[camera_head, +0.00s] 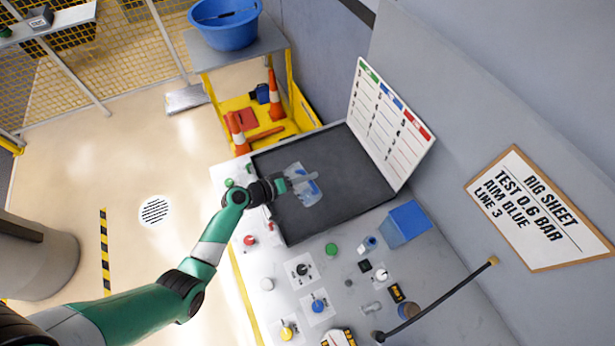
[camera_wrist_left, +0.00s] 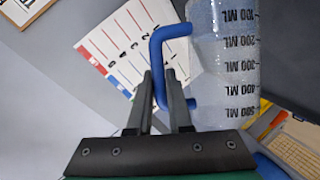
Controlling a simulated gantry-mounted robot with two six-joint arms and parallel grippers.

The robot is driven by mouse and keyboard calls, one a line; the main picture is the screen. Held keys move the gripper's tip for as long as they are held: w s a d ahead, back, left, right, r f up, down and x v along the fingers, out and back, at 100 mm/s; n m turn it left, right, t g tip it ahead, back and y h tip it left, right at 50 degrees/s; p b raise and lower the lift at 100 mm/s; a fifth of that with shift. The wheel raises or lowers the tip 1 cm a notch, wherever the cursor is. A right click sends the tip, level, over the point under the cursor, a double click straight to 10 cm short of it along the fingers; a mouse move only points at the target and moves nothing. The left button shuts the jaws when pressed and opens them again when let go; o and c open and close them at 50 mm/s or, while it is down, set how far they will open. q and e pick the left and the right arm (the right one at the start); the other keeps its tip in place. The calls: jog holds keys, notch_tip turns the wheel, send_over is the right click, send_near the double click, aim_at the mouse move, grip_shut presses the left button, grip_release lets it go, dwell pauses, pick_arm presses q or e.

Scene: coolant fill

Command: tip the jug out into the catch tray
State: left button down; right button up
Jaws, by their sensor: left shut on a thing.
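A clear measuring jug (camera_head: 303,187) with a blue handle is over the dark catch tray (camera_head: 345,205) in the head view. My left gripper (camera_head: 283,186) is shut on it. In the left wrist view, the gripper's fingers (camera_wrist_left: 161,80) close on either side of the upright bar of the blue handle (camera_wrist_left: 172,31). The clear jug wall (camera_wrist_left: 226,50) shows black ML marks that read upside down. Speckled, pale blue contents seem to show through the wall. The jug's exact tilt and its mouth are hard to tell. My right gripper is in neither view.
A white chart board (camera_head: 390,124) stands along the tray's wall side. A blue box (camera_head: 404,222), several coloured caps and knobs, and a black hose (camera_head: 440,298) occupy the bench. A yellow cart with a blue tub (camera_head: 225,24) stands beyond the tray.

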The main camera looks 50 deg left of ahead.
aim_at(302, 170)
pick_arm(q)
jog(key=shift+r, duration=0.1)
dwell(0.3)
jog(key=shift+a+r+n+h, duration=0.4)
jog(key=shift+a+r+n, duration=0.4)
jog(key=shift+a+r, duration=0.15)
jog(key=shift+a+b, duration=0.15)
jog(key=shift+b, duration=0.15)
jog(key=shift+a+r+n+h, duration=0.3)
jog(key=shift+a, duration=0.05)
jog(key=shift+a+r+t, duration=0.15)
jog(key=shift+r+t, duration=0.1)
jog(key=shift+t, duration=0.05)
jog(key=shift+a+r+n+h+p, duration=0.3)
jog(key=shift+a+n+p, duration=0.2)
jog(key=shift+p, duration=1.65)
jog(key=shift+f, duration=0.1)
